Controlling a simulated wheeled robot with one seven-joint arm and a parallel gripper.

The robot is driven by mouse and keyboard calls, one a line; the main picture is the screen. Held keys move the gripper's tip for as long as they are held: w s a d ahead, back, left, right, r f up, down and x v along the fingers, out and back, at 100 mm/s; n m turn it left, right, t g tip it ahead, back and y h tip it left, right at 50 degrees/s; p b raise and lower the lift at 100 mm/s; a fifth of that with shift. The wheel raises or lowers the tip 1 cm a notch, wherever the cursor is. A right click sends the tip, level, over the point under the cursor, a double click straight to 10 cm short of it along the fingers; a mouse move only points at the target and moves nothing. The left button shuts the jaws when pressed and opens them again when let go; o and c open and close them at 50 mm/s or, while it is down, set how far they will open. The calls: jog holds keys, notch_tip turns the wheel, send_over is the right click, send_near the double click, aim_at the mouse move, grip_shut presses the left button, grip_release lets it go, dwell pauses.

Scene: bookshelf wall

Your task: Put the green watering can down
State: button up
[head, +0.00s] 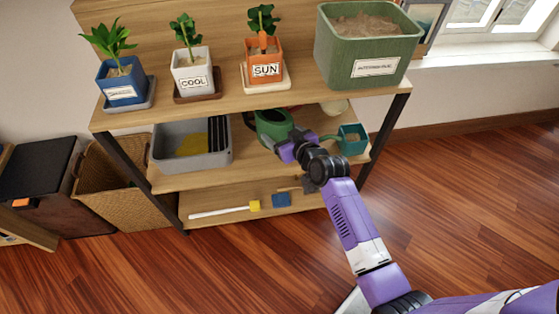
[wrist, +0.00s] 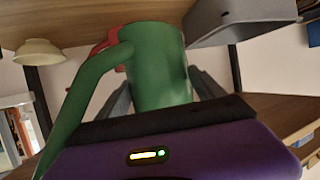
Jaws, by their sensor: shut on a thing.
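The green watering can (head: 273,126) is at the middle level of the wooden shelf unit, under the top board. In the wrist view its green body (wrist: 158,60) fills the centre, with its long spout running down to the left. My gripper (head: 287,147) reaches in from the front and is shut on the can, with a dark finger on each side of the body. My wrist hides the can's lower front in the head view. I cannot tell whether its base touches the middle board (head: 250,164).
A grey tub (head: 165,160) stands left of the can, and a small teal pot (head: 352,139) to its right. A pale bowl (head: 335,107) is behind. The top board (head: 215,105) carries potted plants and a green planter (head: 366,48). Tools lie on the bottom board.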

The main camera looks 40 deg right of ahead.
aim_at(286, 137)
jog(key=d, duration=0.2)
jog(key=w+d+f+b, duration=0.1)
jog(key=shift+w+d+m, duration=0.1)
jog(key=shift+d+m, duration=0.1)
jog(key=shift+m, duration=0.1)
notch_tip(286, 137, down, 5)
jog(key=shift+r+b, duration=0.15)
jog(key=shift+b, duration=0.7)
jog(key=shift+f+b, duration=0.75)
jog(key=shift+f, duration=1.35)
jog(key=shift+f, duration=0.1)
jog(key=o, duration=1.9)
jog(key=shift+f, duration=0.2)
jog(key=shift+r, duration=0.1)
